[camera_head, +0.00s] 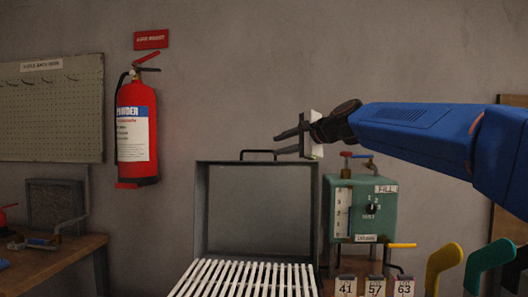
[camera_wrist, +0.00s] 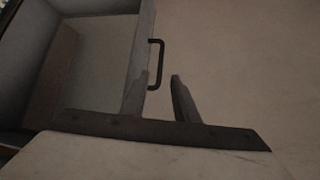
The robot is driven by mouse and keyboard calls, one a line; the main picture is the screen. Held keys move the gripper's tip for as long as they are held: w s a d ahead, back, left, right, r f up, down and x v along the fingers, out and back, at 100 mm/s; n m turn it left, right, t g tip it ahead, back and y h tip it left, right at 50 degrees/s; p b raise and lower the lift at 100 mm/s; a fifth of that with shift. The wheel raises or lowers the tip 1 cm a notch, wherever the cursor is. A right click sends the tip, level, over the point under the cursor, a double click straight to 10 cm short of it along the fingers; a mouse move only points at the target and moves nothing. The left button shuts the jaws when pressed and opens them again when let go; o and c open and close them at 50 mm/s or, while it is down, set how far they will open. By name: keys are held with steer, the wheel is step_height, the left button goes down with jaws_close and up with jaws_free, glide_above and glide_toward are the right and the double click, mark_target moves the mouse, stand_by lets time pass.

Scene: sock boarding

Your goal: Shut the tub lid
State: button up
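The tub lid (camera_head: 258,210) is a grey panel standing upright, open, at the back of the tub. A black bar handle (camera_head: 259,153) is on its top edge. In the wrist view the lid (camera_wrist: 92,60) fills the left side, with the handle (camera_wrist: 160,62) on its edge. My gripper (camera_head: 276,144) points left near the handle's right end. Its fingers (camera_wrist: 155,82) are apart with nothing clamped, and the handle's lower end appears between their tips. I cannot tell whether they touch it. White slats (camera_head: 245,280) lie in front of the lid.
A green control box (camera_head: 358,208) with a red-handled valve stands right of the lid, under my arm. Yellow and green foot-shaped forms (camera_head: 443,265) stand at lower right.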

mark_target(261, 151)
steer(key=x, duration=0.8)
steer(key=shift+w+a+f, duration=0.15)
steer(key=shift+w+a, duration=0.1)
steer(key=shift+w, duration=0.05)
jaws_close()
